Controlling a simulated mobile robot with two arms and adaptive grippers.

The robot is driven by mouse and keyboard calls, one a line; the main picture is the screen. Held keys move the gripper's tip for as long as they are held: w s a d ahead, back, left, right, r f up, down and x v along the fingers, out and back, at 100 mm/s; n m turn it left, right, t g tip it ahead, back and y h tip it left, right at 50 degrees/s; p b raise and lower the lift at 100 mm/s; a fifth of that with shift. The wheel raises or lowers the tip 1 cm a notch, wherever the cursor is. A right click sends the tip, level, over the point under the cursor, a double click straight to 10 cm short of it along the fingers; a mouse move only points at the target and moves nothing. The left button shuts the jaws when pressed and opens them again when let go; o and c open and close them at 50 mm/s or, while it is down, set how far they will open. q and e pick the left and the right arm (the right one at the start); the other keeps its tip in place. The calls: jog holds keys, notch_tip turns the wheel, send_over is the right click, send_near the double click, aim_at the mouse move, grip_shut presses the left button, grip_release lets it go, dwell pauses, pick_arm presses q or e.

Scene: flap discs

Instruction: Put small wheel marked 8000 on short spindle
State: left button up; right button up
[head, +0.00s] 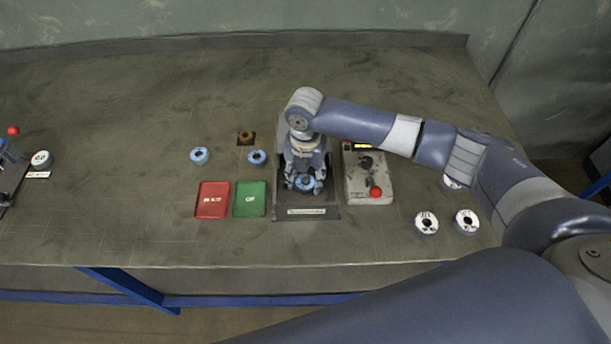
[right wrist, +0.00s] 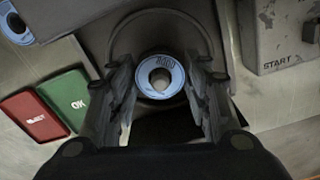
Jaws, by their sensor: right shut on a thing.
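My right gripper (head: 304,186) points down over the dark fixture (head: 307,212) in the middle of the table. It is shut on a small blue-ringed wheel (head: 305,182). In the right wrist view the wheel (right wrist: 160,62) lies flat between the two fingers (right wrist: 160,100), its marking upside down and too small to read surely. Something pale shows in its centre hole; I cannot tell whether it is the spindle. The wheel and the fingers hide the spindle. My left gripper is not in view.
Two blue wheels (head: 199,155) (head: 257,157) lie left of the fixture, near a brown disc (head: 246,136). A red tray (head: 212,200) and a green tray (head: 249,199) are left. A grey control box (head: 368,183) stands close right. White wheels (head: 426,223) (head: 466,221) lie farther right.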

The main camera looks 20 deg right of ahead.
jog(key=shift+f, duration=0.3)
jog(key=o, duration=1.2)
jog(key=shift+o, duration=1.1)
jog(key=shift+r, duration=0.1)
notch_tip(320, 180, up, 8)
jog(key=p, duration=0.7)
jog(key=shift+f+p, duration=0.25)
jog(key=shift+p, duration=0.05)
